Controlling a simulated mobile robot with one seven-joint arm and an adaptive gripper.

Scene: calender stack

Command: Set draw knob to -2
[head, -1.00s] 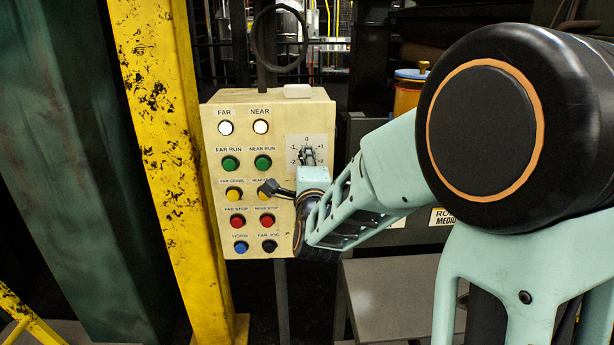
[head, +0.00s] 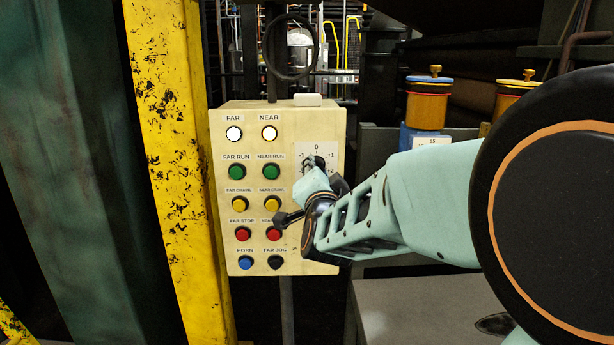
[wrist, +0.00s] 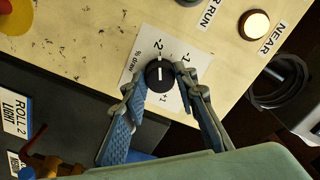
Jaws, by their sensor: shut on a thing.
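The draw knob (wrist: 159,76) is a round black knob with a white line, on a white "% draw" plate (wrist: 133,67) with numbers. In the wrist view its white line points up toward the -2 mark. The -1 and +1 marks also show; 0 and +2 are hidden there. My gripper (wrist: 162,84) has one finger on each side of the knob and is shut on it. In the head view, my gripper (head: 313,168) covers most of the knob at the right side of the cream control box (head: 225,205).
Lit FAR and NEAR lamps and several coloured buttons (head: 269,172) sit left of the knob. A yellow post (head: 165,120) stands left of the box. Orange canisters (head: 432,105) stand on the right behind my arm.

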